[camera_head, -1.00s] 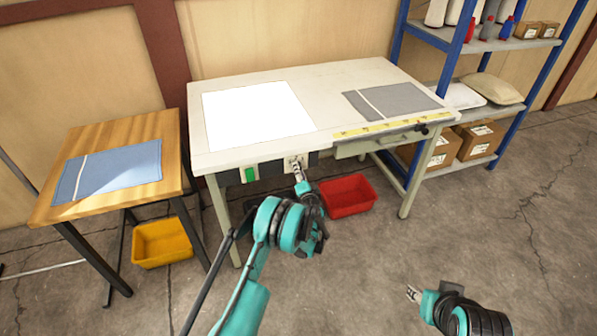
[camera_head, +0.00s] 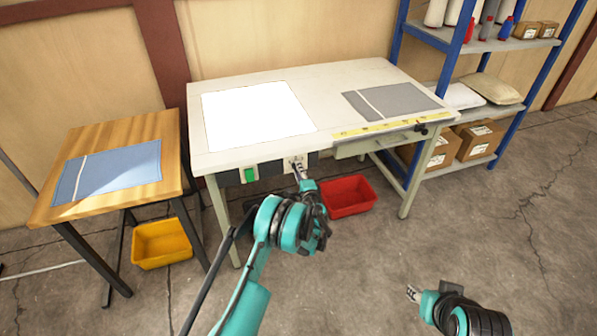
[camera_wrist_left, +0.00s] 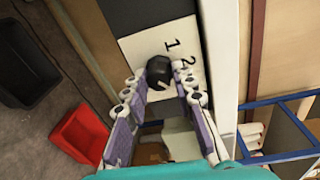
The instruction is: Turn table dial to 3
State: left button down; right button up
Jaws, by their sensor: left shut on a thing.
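The table dial is a black knob (camera_wrist_left: 158,72) on a white plate (camera_wrist_left: 135,47) marked 1 and 2 in the left wrist view. Any further number is hidden by the fingers. My left gripper (camera_wrist_left: 158,84) has its fingers on either side of the knob and is shut on it. In the head view the left gripper (camera_head: 298,169) reaches the plate (camera_head: 291,163) on the front of the white table (camera_head: 330,88); the knob is hidden there. My right gripper (camera_head: 412,293) is over the floor at the lower right, away from the table; its jaws are too small to read.
A green switch (camera_head: 249,175) is left of the dial plate. A red bin (camera_head: 350,208) stands on the floor below it. A wooden table (camera_head: 171,172) and yellow bin (camera_head: 162,250) are to the left, a blue shelf rack (camera_head: 452,66) to the right. Floor in front is open.

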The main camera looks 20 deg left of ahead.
dwell(0.3)
pick_arm(q)
jog(key=c, duration=1.3)
grip_release()
jog(key=shift+w, duration=0.1)
jog(key=shift+o, duration=0.2)
jog(key=v, duration=1.2)
